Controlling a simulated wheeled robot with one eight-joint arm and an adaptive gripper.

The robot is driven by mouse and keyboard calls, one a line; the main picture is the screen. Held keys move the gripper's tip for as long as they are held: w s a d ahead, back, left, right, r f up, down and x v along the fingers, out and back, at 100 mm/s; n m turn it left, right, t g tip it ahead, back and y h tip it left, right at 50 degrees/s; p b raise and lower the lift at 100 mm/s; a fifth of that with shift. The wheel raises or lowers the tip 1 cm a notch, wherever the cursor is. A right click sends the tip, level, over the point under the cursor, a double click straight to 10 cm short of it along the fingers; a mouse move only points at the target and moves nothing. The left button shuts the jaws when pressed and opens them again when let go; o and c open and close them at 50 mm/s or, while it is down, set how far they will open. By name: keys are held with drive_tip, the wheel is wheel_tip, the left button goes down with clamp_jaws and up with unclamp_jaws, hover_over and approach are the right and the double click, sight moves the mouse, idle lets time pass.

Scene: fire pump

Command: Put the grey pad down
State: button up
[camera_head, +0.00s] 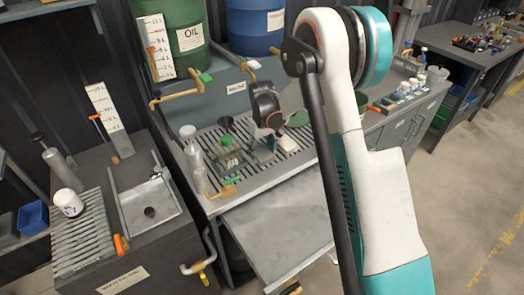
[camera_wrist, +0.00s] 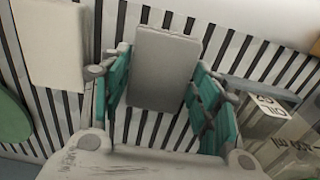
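The grey pad (camera_wrist: 167,68) is a flat rounded rectangle, seen in the wrist view between the two teal fingers of my gripper (camera_wrist: 163,85). The fingers lie along its left and right edges and appear closed on it. Slatted grating shows behind the pad; I cannot tell how large the gap below it is. In the head view my gripper (camera_head: 263,150) is low over the slatted grating (camera_head: 222,178), and the pad is not clear there.
A cream pad (camera_wrist: 48,42) lies on the grating, also in the head view (camera_head: 287,143). A green disc (camera_wrist: 10,115) is beside it. A labelled clear container (camera_wrist: 285,125) stands close on the other side; a bottle (camera_head: 194,165) is farther left. The front tray (camera_head: 285,222) is clear.

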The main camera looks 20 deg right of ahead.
sight(262, 152)
drive_tip(key=shift+o, duration=1)
drive_tip(key=shift+r, duration=0.1)
drive_tip(key=s+r+t+p, duration=0.1)
drive_tip(key=s+r+p, duration=0.15)
drive_tip(key=r, duration=0.85)
drive_tip(key=s+r+p, duration=0.1)
drive_tip(key=s+r, duration=0.3)
drive_tip(key=r, duration=0.6)
drive_tip(key=s+r+m+t, duration=0.15)
drive_tip(key=s+r, duration=0.25)
drive_tip(key=s, duration=0.5)
drive_tip(key=s+r+m+t, duration=0.1)
drive_tip(key=s+r+t, duration=0.3)
drive_tip(key=s, duration=0.5)
drive_tip(key=s+f+m, duration=0.1)
drive_tip(key=s, duration=0.8)
drive_tip(key=shift+s+f+t, duration=0.15)
drive_tip(key=shift+f+t, duration=0.05)
drive_tip(key=shift+t, duration=0.15)
